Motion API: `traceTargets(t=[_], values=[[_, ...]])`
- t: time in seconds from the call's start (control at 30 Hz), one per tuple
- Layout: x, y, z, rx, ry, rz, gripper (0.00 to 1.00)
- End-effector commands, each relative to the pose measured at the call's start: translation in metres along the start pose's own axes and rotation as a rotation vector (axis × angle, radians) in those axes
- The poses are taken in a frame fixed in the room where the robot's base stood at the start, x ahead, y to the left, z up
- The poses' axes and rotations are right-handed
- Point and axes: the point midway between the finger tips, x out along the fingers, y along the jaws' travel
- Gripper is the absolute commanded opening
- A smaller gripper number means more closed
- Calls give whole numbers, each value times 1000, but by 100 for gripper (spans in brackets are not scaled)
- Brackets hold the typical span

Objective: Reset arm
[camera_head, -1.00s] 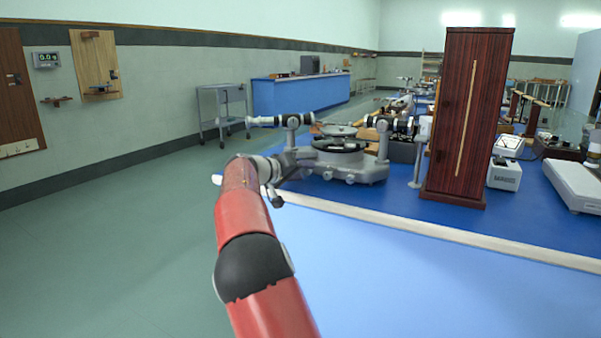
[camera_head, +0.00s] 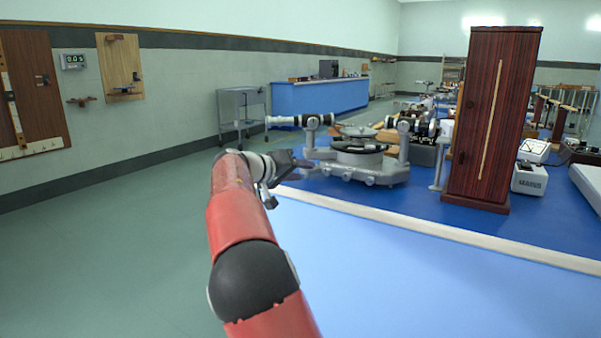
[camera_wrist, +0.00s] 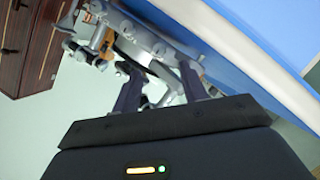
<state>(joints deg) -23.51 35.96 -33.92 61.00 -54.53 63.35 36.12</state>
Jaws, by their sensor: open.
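My red arm reaches forward from the bottom of the head view. My gripper (camera_head: 297,164) is at its far end, close to the near left edge of the blue bench, in front of the spectrometer (camera_head: 362,160). In the wrist view the two dark fingers of my gripper (camera_wrist: 162,92) stand apart with nothing held between them. The grey spectrometer (camera_wrist: 150,45) shows beyond the fingers there, tilted in the picture. From these frames I cannot tell the exact gap between my gripper and the spectrometer.
A tall dark wooden case (camera_head: 492,120) stands on the blue bench (camera_head: 420,205), right of the spectrometer. A white meter box (camera_head: 529,178) is beside it. A grey trolley (camera_head: 241,110) and a blue counter (camera_head: 318,97) stand at the back. The floor at left is clear.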

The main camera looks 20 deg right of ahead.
Motion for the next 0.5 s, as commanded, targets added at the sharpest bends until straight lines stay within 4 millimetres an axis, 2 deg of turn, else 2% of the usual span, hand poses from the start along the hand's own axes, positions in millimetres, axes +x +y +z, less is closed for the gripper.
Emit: traceTargets(t=[0.17, 0.27, 0.37, 0.5], values=[[0, 0, 0, 0, -1, -1, 43], [4, 7, 7, 4, -23, -24, 43], [9, 20, 28, 11, -81, -92, 43], [10, 40, 74, 20, -186, -249, 43]])
